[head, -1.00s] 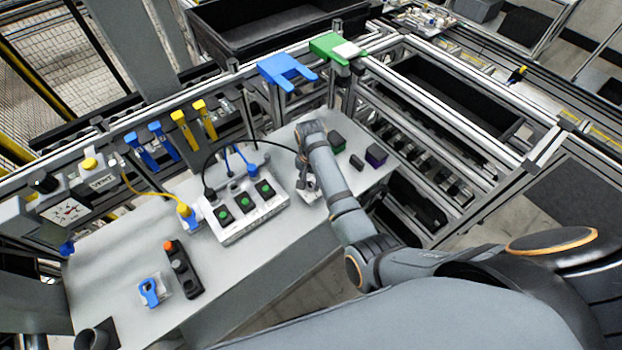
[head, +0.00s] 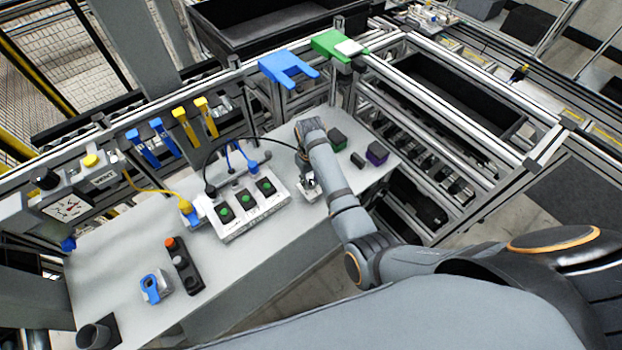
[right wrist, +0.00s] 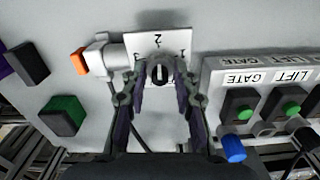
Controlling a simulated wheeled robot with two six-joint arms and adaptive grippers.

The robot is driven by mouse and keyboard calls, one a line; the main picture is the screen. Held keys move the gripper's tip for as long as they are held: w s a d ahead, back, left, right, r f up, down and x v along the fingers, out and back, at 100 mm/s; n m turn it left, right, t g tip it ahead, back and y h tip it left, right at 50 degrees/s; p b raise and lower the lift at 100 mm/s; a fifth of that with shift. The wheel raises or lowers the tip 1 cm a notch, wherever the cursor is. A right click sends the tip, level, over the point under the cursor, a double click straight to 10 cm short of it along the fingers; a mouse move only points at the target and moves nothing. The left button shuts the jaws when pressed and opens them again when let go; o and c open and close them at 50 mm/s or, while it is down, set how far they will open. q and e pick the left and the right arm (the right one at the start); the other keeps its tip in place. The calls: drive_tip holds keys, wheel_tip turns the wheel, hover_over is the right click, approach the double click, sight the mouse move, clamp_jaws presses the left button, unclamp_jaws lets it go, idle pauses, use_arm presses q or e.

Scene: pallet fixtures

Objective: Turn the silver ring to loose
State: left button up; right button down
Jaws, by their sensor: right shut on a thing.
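My right gripper (right wrist: 162,78) points down at a white plate (right wrist: 172,42) marked 1, 2 and 3. Its two fingers are shut on the black knob (right wrist: 160,74) at the plate's edge, which has a pale pointer line. A pale grey, round fitting (right wrist: 104,57) with an orange end sits just left of the plate in the right wrist view. I cannot tell for sure which part is the silver ring. In the head view, my right gripper (head: 307,180) is over the same plate, and my wrist partly hides it. My left gripper is not in view.
A switch box (head: 250,221) with green buttons and cables stands left of the gripper. Green (head: 337,139) and purple (head: 376,154) blocks lie to the right. A blue clamp (head: 152,287) and a black button strip (head: 183,265) are on the grey table's left part.

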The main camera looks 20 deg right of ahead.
sight(310, 180)
drive_tip(key=shift+w+r+n, duration=0.1)
drive_tip(key=shift+n, duration=0.8)
drive_tip(key=c, duration=1)
unclamp_jaws()
wheel_tip(310, 180, up, 12)
drive_tip(key=shift+f, duration=0.1)
